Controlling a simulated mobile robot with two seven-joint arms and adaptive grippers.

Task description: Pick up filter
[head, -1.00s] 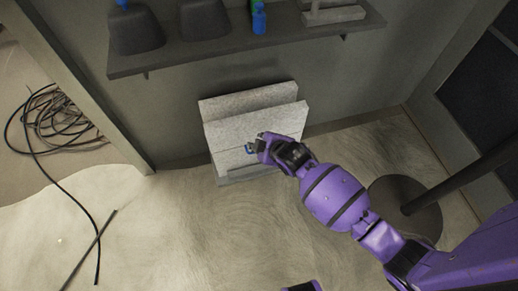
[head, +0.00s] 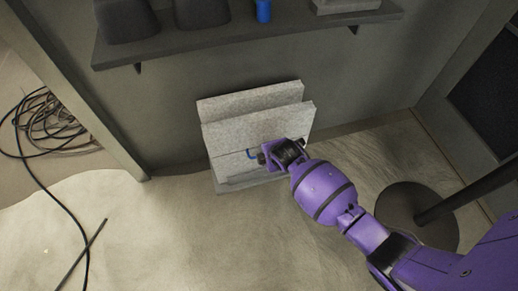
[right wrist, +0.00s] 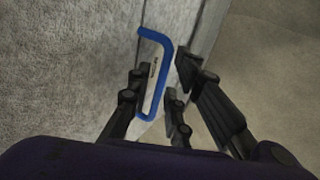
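A light grey block-like unit with several upright panels (head: 230,136) stands on the floor against the wall. I take it to hold the filter, but cannot tell which part is the filter. A blue handle (head: 250,155) sits on its front. In the right wrist view the blue handle (right wrist: 166,42) is a bent bar beside a pale labelled strip. My right gripper (head: 265,158) is at the unit's front, just right of the handle. In the wrist view its fingers (right wrist: 160,85) are apart, with the handle between them; contact cannot be told. My left gripper is not in view.
A wall shelf (head: 235,42) with dark bins and a blue bottle (head: 263,10) hangs above the unit. A dark round stand base (head: 400,205) is at right. Tangled cables (head: 45,125) lie at left. The floor in front is mostly clear.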

